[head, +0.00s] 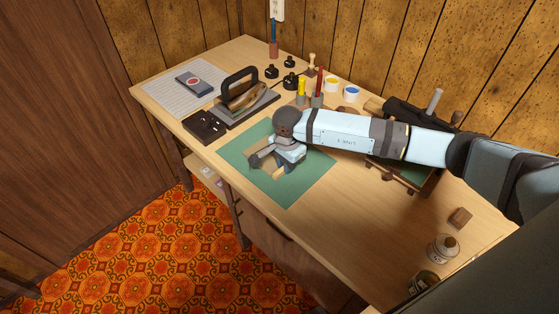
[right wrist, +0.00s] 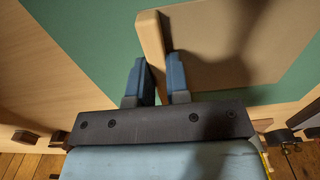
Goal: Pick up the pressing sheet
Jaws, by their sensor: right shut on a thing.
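The pressing sheet, seen as a flat tan piece, is over the green mat (head: 304,187). It shows large in the right wrist view (right wrist: 225,72), with a paler thick edge. My right gripper (head: 265,163) is over the mat and hides part of the sheet in the head view. In the right wrist view its two blue fingers (right wrist: 158,78) are on either side of the sheet's edge, shut on it. I cannot tell whether the sheet touches the mat. My left gripper is not in view.
Behind the mat stand a press-like tool with a black handle (head: 240,80), dark ink bottles (head: 290,81) and paint pots (head: 351,93). A dark machine (head: 405,115) is behind my arm. A jar (head: 442,249) and small block (head: 460,217) sit right.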

